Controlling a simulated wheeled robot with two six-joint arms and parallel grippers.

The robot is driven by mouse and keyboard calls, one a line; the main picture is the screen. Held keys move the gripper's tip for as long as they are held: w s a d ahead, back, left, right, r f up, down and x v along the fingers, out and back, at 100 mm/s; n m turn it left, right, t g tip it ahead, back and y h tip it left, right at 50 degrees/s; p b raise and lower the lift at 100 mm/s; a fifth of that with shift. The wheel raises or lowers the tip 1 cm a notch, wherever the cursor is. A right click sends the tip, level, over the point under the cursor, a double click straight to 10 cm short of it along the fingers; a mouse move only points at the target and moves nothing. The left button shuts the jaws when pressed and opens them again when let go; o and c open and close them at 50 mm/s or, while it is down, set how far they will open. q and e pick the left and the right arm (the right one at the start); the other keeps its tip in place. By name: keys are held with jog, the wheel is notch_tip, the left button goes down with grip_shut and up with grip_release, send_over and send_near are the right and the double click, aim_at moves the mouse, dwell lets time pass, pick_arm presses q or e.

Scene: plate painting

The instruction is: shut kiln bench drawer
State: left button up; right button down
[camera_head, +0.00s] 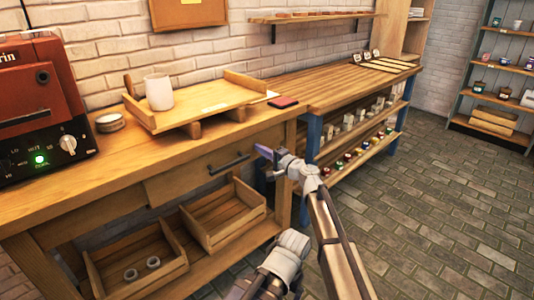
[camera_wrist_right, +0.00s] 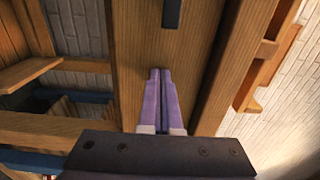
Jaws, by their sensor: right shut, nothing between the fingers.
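The kiln bench drawer (camera_head: 195,180) is a wooden front under the bench top, with a dark bar handle (camera_head: 229,162). Its front sits close to the bench frame; I cannot tell whether a small gap is left. My right gripper (camera_head: 262,150) is beside the drawer's right end, to the right of the handle. In the right wrist view its purple fingers (camera_wrist_right: 160,75) are shut and empty, pointing along the wooden drawer front (camera_wrist_right: 130,40). The handle (camera_wrist_right: 172,14) shows beyond the tips. Contact with the drawer is unclear. My left gripper is not in view.
The bench top (camera_head: 105,165) holds a red kiln (camera_head: 35,95), a wooden tray (camera_head: 205,100) and a white cup (camera_head: 158,92). Open wooden bins (camera_head: 225,215) stand on the lower shelf. A second bench (camera_head: 335,85) adjoins at right. The brick floor (camera_head: 440,200) is clear.

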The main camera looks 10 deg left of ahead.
jog(key=shift+w+a+r, duration=0.1)
jog(key=shift+w+a, duration=0.2)
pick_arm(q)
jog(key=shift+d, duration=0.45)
pick_arm(e)
jog(key=v, duration=1.5)
